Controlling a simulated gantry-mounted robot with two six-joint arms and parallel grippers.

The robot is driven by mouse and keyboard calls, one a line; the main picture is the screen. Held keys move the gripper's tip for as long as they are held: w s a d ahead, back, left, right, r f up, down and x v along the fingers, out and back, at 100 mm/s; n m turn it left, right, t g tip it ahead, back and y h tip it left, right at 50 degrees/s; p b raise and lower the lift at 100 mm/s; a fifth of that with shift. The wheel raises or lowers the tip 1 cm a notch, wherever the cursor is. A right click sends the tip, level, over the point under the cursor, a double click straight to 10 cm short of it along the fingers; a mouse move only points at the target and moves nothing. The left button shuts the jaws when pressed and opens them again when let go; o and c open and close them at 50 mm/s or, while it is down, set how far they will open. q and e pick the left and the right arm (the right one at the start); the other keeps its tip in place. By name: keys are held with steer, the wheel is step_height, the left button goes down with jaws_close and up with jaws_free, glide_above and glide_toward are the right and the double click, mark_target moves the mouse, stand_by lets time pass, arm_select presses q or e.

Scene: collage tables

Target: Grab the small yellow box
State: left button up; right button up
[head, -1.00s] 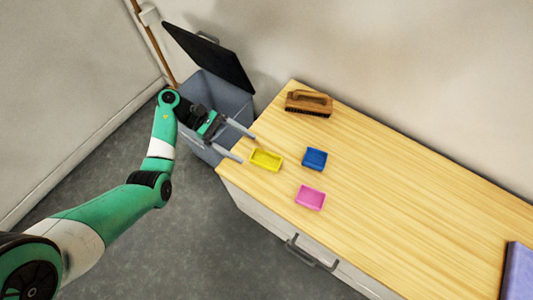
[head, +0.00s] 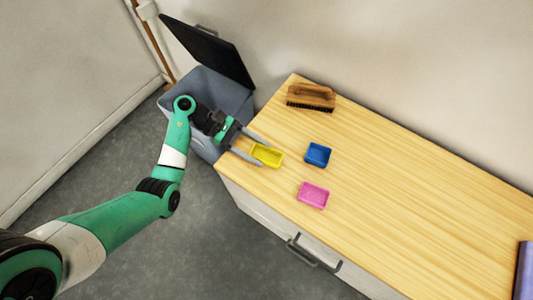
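The small yellow box (head: 268,155) is a shallow open tray at the left end of the wooden table top. My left gripper (head: 265,151) reaches in from the left, with its two grey fingers apart. One finger lies along the far side of the yellow box and the other along its near side. The box's left end lies between the fingers. I cannot tell whether the fingers touch it. My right gripper is not in view.
A blue box (head: 317,154) and a pink box (head: 313,195) sit right of the yellow one on the table (head: 400,200). A wooden brush (head: 311,96) lies near the back edge. An open grey bin (head: 232,99) stands behind my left arm. A purple object (head: 524,272) is at far right.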

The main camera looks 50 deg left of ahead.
mark_target(258, 154)
arm_select(q)
steer(key=c, duration=0.9)
steer(key=shift+o, duration=0.2)
steer(key=shift+r, duration=0.15)
steer(key=shift+r, duration=0.3)
step_height(258, 154, up, 3)
steer(key=shift+f+p, duration=0.15)
steer(key=shift+p, duration=0.95)
steer(key=s+d+r+p, duration=0.3)
steer(key=d+r+p, duration=0.1)
steer(key=d, duration=0.2)
steer(key=s+d+r+p, duration=0.2)
steer(key=d+r+p, duration=0.2)
steer(key=d+r, duration=0.1)
steer(key=shift+s+d+r+p, duration=0.3)
steer(key=shift+s+d, duration=0.1)
steer(key=shift+d, duration=0.5)
